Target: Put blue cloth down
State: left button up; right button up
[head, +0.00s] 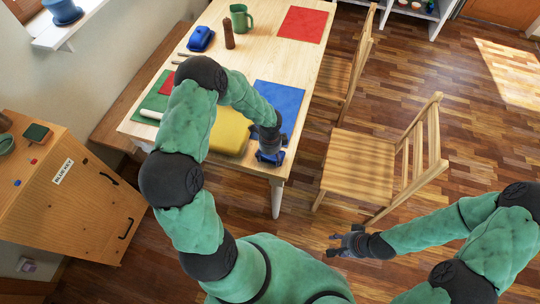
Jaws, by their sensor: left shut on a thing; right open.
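My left gripper (268,152) is over the near right corner of the wooden table (262,47). It is shut on a small blue piece, the blue cloth (278,157), which shows around the fingers. The fingers hide most of the cloth, and I cannot tell whether it touches the tabletop. A flat blue mat (280,100) lies on the table just beyond this gripper. My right gripper (338,244) is open and empty, low over the floor in front of the table.
A yellow object (231,131) lies left of my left gripper, partly behind my arm. A red mat (302,24), green mug (241,17), brown bottle (229,38) and blue dish (201,38) are farther back. Wooden chairs (362,166) stand right. A wooden cabinet (75,195) stands left.

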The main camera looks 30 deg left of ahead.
pick_arm(q)
jog(key=o, duration=1.1)
jog(key=shift+f, duration=0.1)
jog(key=shift+r, duration=0.5)
notch_tip(320, 180, up, 10)
jog(key=p, duration=0.2)
jog(key=shift+r+p, duration=0.15)
jog(key=shift+p, duration=0.25)
jog(key=s+d+f+n+h, duration=0.4)
jog(key=s+d+f+n, duration=0.9)
jog(key=s+d+n, duration=0.3)
jog(key=shift+d+n, duration=0.8)
jog(key=shift+d, duration=0.2)
